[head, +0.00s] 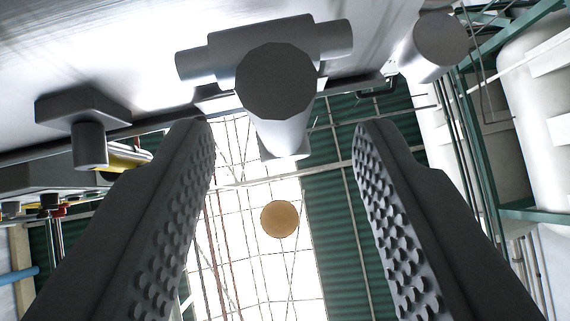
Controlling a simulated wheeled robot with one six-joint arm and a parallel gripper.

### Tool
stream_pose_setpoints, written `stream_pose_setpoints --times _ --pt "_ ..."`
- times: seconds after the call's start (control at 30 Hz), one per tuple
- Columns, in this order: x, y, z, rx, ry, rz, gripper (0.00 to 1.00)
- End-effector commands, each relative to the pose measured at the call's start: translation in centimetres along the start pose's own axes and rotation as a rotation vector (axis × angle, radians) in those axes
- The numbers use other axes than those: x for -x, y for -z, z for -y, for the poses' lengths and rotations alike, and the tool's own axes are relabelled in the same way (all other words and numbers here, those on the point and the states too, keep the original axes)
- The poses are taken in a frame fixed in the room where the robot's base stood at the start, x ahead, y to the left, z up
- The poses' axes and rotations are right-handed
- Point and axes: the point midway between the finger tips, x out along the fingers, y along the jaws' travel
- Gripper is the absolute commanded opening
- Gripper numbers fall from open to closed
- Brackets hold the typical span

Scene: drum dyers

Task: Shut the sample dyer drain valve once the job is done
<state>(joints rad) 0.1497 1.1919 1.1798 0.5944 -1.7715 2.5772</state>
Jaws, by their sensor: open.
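A grey pipe-like fitting (275,80) with a crossbar and a round end facing me hangs under a large pale metal surface, at the top middle of the head view. It looks like the drain valve, but I see no label. I cannot tell whether it is open or shut. My gripper (285,127) is open, its two dark, studded fingers pointing up the picture. The fitting's lower end shows between the fingertips, and its body shows above them. I see no contact, and nothing is between the fingers that I can tell is held.
The pale metal surface (90,40) fills the top. A grey block with a stub (88,125) hangs at left, and a grey cylinder (440,45) at right. A white tank (540,120) and green beams stand far right. A brown disc (280,219) shows against the bright roof.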

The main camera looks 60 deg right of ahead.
Motion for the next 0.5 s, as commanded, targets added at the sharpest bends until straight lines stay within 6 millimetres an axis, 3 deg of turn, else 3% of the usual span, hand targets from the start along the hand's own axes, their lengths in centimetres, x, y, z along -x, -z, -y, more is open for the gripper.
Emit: stream_pose_setpoints --times 0.5 --pt "10.1 0.0 -0.1 0.001 -0.001 -0.001 0.43"
